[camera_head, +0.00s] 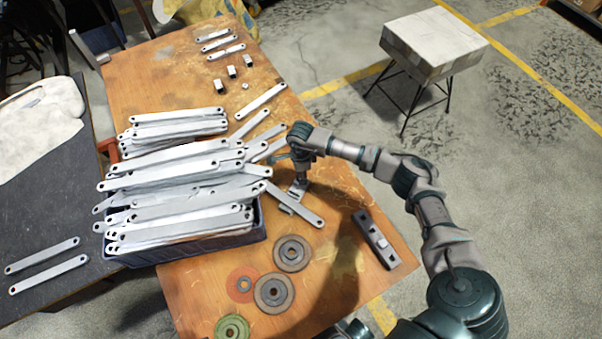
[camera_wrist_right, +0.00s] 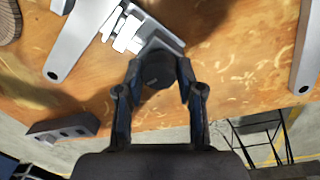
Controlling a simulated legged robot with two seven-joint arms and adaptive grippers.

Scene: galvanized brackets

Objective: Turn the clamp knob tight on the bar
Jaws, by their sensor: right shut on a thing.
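My right gripper (camera_head: 299,172) is over the table's right part, above a silver clamp (camera_head: 290,203) at a flat galvanized bar (camera_head: 308,214). In the right wrist view its two fingers (camera_wrist_right: 158,78) are shut on the dark, round-looking clamp knob (camera_wrist_right: 158,72), one on each side. The clamp's metal body (camera_wrist_right: 124,30) shows just beyond the knob, beside the bar (camera_wrist_right: 78,42) with a hole at its near end. The contact between clamp and bar is partly hidden. My left gripper is not in view.
A blue crate (camera_head: 190,247) heaped with galvanized bars stands left of the clamp, some bars jutting toward it. A dark block with holes (camera_head: 376,240) lies to the right. Round discs (camera_head: 292,253) lie nearer me. A stool (camera_head: 432,45) stands beyond the table (camera_head: 330,265).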

